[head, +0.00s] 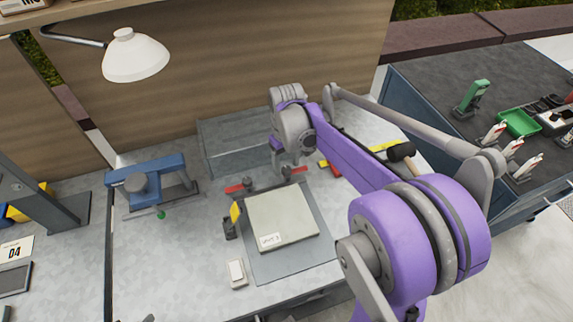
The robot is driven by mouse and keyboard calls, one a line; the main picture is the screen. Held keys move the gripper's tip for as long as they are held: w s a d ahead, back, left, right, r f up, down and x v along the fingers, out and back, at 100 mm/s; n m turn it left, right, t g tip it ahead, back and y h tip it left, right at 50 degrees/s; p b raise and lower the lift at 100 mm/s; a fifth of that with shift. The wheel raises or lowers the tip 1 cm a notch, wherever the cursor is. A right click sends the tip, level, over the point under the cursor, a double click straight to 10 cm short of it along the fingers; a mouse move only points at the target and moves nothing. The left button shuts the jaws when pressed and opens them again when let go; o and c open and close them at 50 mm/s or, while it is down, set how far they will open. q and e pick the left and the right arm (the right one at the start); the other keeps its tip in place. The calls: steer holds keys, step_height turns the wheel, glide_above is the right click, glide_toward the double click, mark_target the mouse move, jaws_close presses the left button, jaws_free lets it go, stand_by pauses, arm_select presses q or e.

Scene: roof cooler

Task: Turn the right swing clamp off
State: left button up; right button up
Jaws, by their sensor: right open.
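A pale square panel (283,217) with a small label lies on a dark grey plate (257,266) on the bench. Small dark clamp-like pieces stand around it. One with a red bar (238,187) is at its back left, and one with a yellow part (235,212) is at its left edge. A red part (324,168) shows at the back right, partly covered by my purple right arm; I cannot tell whether it is the right swing clamp. My right gripper (292,174) is open above the panel's back edge, its fingers small and unclear. My left gripper is not in view.
A blue tool (150,181) stands at the bench's left, and a white lamp (135,56) hangs above. A clear screen (235,146) stands at the back. A hammer (402,153) lies beyond my right arm. A dark cart top (447,90) holds tools and a green tray (518,122).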

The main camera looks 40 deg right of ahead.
mark_target(287, 169)
step_height(287, 169, up, 10)
steer(key=shift+p, duration=0.3)
steer(key=shift+f, duration=0.1)
stand_by(0.3)
steer(key=s+a+f+t, duration=0.1)
steer(key=s+a+f, duration=0.2)
steer(key=s+a, duration=0.1)
steer(key=s+a+f+t, duration=0.2)
steer(key=s+a+f, duration=0.1)
steer(key=s+a, duration=0.2)
steer(key=s+a+f+t, duration=0.2)
steer(key=s+a+f, duration=0.1)
steer(key=s+a, duration=0.2)
steer(key=shift+s+a+f+n, duration=0.15)
steer(key=shift+f+n, duration=0.15)
steer(key=shift+f, duration=0.1)
